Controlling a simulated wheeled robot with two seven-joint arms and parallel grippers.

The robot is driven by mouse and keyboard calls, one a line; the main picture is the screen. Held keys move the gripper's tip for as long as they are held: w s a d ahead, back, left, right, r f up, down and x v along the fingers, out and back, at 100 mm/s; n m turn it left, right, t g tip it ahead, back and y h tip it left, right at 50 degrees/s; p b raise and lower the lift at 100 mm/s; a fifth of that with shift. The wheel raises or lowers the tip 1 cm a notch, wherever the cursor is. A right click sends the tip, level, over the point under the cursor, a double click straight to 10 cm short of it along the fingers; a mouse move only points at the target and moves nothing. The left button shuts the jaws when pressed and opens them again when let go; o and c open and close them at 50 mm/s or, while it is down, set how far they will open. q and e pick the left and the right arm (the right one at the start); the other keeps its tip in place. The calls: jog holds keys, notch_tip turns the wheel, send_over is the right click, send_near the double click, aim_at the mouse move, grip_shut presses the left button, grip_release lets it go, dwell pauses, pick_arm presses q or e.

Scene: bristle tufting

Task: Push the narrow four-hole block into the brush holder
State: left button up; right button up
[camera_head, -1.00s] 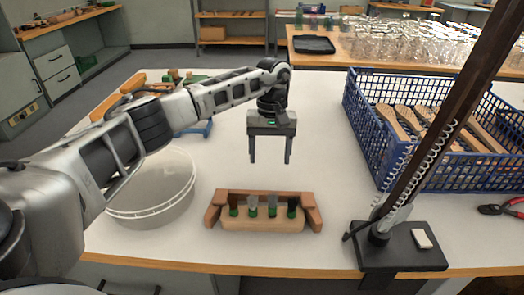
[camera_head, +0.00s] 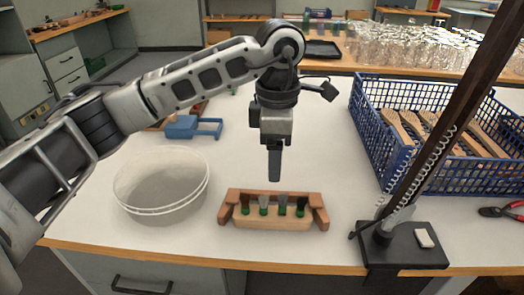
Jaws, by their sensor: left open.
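The narrow four-hole block (camera_head: 272,222) is pale wood and lies near the table's front edge. Several tufts, dark and grey with green lower ends, stand along it. The brush holder (camera_head: 320,213) is darker brown wood, with a bar behind the block and an arm at each end. The block lies between these arms; I cannot tell whether it is fully seated. My left gripper (camera_head: 275,178) is open, seen edge-on, so one finger covers the other. It points down above and slightly behind the block, apparently empty and not touching it. My right gripper is not in view.
A round white tub (camera_head: 162,200) stands left of the holder. A black-based stand (camera_head: 402,255) with a dark slanted post and coiled cord is to the right. A blue crate (camera_head: 462,180) of wooden brush bodies is behind it. A blue fixture (camera_head: 190,126) lies at the back left.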

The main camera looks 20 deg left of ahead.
aim_at(273, 212)
pick_arm(q)
jog(key=shift+f, duration=0.1)
dwell(0.3)
notch_tip(273, 212, down, 16)
jog(key=shift+r+p, duration=0.15)
jog(key=shift+p, duration=0.3)
jog(key=c, duration=1.1)
